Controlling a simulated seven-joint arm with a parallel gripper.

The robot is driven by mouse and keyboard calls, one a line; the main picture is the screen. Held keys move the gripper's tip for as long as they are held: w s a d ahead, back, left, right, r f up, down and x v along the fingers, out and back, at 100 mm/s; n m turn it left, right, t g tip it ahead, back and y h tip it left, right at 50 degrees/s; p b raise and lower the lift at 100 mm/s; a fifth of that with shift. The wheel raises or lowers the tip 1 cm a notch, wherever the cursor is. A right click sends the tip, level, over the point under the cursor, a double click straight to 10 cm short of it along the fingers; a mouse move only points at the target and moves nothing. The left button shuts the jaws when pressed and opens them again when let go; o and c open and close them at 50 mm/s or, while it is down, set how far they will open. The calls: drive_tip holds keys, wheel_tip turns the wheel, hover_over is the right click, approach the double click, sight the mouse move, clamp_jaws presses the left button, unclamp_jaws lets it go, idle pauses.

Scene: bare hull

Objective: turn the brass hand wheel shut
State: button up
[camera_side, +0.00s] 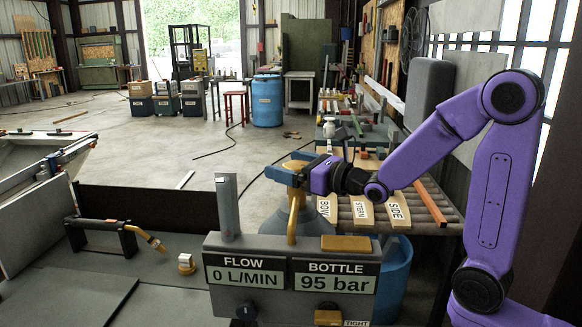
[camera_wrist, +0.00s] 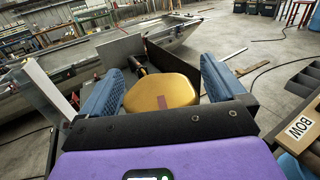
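The brass hand wheel (camera_wrist: 162,92) is a flat golden disc with a reddish mark on its near edge. In the side view the wheel (camera_side: 293,165) sits atop a grey bottle (camera_side: 285,207), partly hidden by my gripper. My gripper (camera_wrist: 163,80) has its two blue fingers far apart, one on each side of the wheel. A narrow gap seems to show at the right finger; contact at the left one is unclear. A panel (camera_side: 290,262) in front of the bottle reads FLOW 0 L/MIN and BOTTLE 95 bar.
A grey post (camera_side: 227,205) stands at the panel's left. A roller bench (camera_side: 435,225) with BOW, STERN and SIDE boards lies to the right, above a blue tub (camera_side: 393,285). Open floor lies behind.

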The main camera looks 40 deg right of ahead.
sight(291, 163)
idle(0.3)
drive_tip(key=shift+r, duration=0.35)
wheel_tip(291, 163, up, 3)
drive_tip(key=shift+f, duration=0.2)
drive_tip(key=s+d+r, duration=0.2)
drive_tip(key=s+r, duration=0.7)
drive_tip(key=s, duration=0.5)
drive_tip(key=shift+r, duration=0.3)
drive_tip(key=shift+d, duration=0.1)
drive_tip(key=shift+w, duration=0.15)
